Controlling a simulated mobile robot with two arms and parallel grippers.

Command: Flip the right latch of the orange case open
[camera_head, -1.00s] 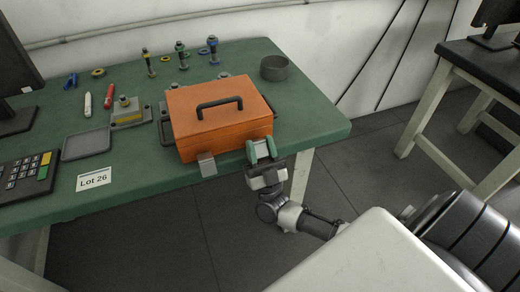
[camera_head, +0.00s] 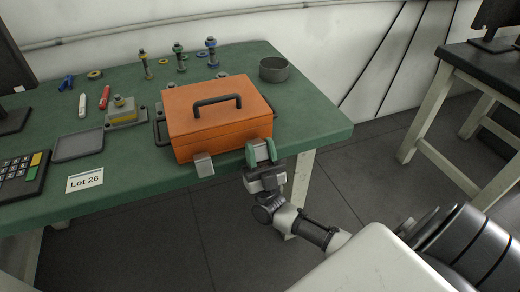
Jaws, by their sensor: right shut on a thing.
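The orange case (camera_head: 219,119) sits near the front edge of the green table, its lid closed and its black handle (camera_head: 217,101) on top. The left latch (camera_head: 203,165) is a grey plate on the case's front, its lower end jutting out. My right gripper (camera_head: 261,152), with green fingertips, is at the front right of the case. Its fingers are shut at the right latch, which they hide almost fully, so I cannot tell the latch's angle. My left gripper is not in view.
A grey tray (camera_head: 78,146), a keypad (camera_head: 21,175) and a "Lot 26" card (camera_head: 85,180) lie to the left. A dark round bowl (camera_head: 273,69) stands behind right. Several bolts on stands are at the back. The table's right end is clear.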

